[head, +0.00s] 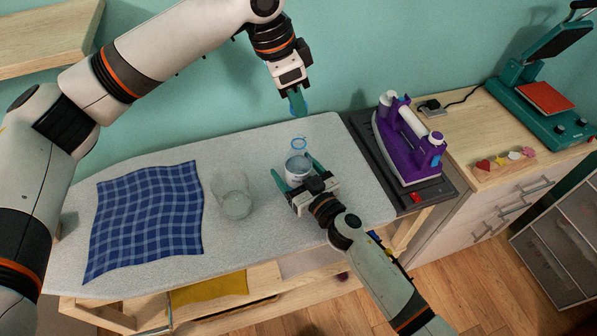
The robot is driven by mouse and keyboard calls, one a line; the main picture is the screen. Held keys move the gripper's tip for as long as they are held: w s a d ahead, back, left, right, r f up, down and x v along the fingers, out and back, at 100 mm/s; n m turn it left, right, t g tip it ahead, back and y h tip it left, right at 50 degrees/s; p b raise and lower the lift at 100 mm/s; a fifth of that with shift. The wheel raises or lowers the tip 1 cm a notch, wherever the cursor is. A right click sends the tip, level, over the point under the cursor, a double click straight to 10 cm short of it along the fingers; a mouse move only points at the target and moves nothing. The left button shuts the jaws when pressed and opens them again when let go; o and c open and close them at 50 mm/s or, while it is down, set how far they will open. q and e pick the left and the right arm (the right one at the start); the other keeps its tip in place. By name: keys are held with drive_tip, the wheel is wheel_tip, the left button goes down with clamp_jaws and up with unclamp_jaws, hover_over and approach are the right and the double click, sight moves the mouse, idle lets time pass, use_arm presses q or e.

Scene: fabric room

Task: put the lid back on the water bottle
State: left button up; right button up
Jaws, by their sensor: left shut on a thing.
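The water bottle (299,163) stands upright on the padded ironing board, clear with a narrower blue-ringed neck and no lid on it. My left gripper (298,97) comes down from above and is shut on the blue lid (300,109), of which only part shows below the fingers. The lid is above and behind the bottle in the picture, apart from it. My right gripper (299,174) reaches in from the lower right with its teal fingers on both sides of the bottle's body. Whether they press on it cannot be told.
A clear glass cup (235,198) stands left of the bottle on the ironing board (245,248). A blue plaid cloth (145,220) lies further left. A purple iron (408,142) stands on a dark rest to the right. A teal heat press (540,110) is beyond it.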

drive_tip(key=shift+w+a, duration=0.1)
drive_tip(key=shift+c, duration=0.2)
drive_tip(key=c, duration=1.4)
use_arm(q)
drive_tip(key=shift+f, duration=2.5)
use_arm(e)
drive_tip(key=shift+c, duration=0.2)
use_arm(q)
drive_tip(key=shift+s, duration=0.1)
drive_tip(key=shift+f, duration=0.9)
drive_tip(key=shift+f, duration=0.5)
